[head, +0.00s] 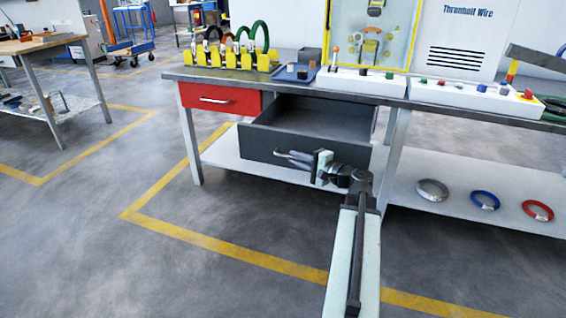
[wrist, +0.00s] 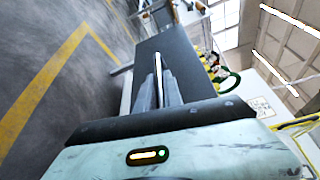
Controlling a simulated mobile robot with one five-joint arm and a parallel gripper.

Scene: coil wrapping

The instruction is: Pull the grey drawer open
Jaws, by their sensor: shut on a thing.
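The grey drawer (head: 262,142) stands well out from under the workbench in the head view, and its empty inside shows. My gripper (head: 283,156) is at the drawer's front face, shut on the handle, which is mostly hidden by the fingers. In the wrist view my gripper (wrist: 158,82) points at the dark front of the grey drawer (wrist: 182,55), with a thin bright bar of the handle (wrist: 157,62) between the fingers.
A shut red drawer (head: 220,100) is to the left. The workbench (head: 290,84) carries a yellow hose rack (head: 230,60), a blue tray (head: 297,74) and white control panels (head: 360,82). Coils lie on the lower shelf (head: 470,180). The floor in front is clear.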

